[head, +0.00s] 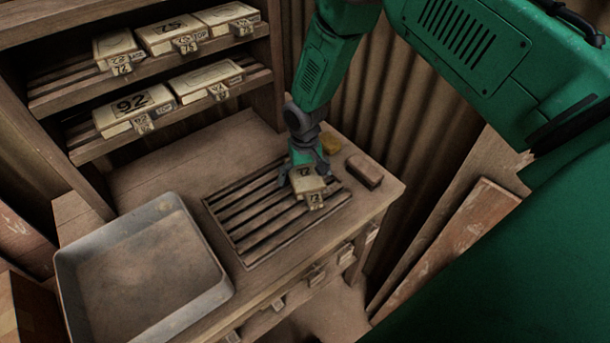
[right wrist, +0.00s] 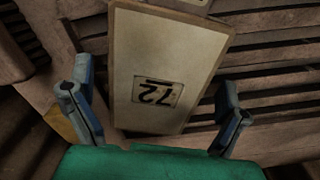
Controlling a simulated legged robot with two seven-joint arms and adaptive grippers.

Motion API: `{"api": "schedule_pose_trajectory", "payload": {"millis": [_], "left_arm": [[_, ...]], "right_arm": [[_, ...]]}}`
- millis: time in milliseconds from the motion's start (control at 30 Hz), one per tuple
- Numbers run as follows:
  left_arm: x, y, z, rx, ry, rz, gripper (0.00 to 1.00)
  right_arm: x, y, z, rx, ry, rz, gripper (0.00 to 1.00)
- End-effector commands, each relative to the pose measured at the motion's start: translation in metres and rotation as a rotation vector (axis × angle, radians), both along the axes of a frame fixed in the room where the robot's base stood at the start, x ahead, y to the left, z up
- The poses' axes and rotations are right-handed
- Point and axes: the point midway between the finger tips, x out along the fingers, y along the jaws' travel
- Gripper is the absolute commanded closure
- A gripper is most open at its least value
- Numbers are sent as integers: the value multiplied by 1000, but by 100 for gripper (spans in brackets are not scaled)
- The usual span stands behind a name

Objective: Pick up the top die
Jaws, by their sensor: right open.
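A pale block-shaped die (head: 308,184) marked 72 sits at the right end of the slatted rack (head: 250,262), its front tag facing the near side. My right gripper (head: 305,168) is over its back end, pointing down. In the right wrist view the die (right wrist: 160,60) lies between the two spread fingers of the gripper (right wrist: 154,112), with gaps on both sides. Nothing is held. More pale dies stand on the shelves at upper left, including one marked 92 (head: 133,104) and one marked 75 (head: 170,31). My left gripper is not in view.
An empty grey metal tray (head: 205,294) is on the bench at left. A dark brown block (head: 364,171) and a yellowish item (head: 330,143) lie right of my gripper, close to it. The rack's left part is bare.

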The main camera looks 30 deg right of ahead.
Motion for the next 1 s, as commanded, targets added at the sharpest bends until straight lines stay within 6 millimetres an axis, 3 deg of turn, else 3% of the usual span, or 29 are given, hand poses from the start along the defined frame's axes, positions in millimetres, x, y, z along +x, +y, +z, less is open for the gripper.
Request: {"api": "schedule_pose_trajectory", "payload": {"millis": [233,267,433,500,767,1000], "left_arm": [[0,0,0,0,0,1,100],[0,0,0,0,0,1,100],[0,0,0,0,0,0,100],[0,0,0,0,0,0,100],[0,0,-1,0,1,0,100],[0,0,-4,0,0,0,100]], "right_arm": [[0,-3,-3,4,-1,0,3],[0,-3,-3,4,-1,0,10],[0,-3,-3,4,0,0,70],[0,-3,-3,4,-1,0,77],[0,-4,-2,1,1,-1,77],[0,-3,25,2,-3,0,77]]}}
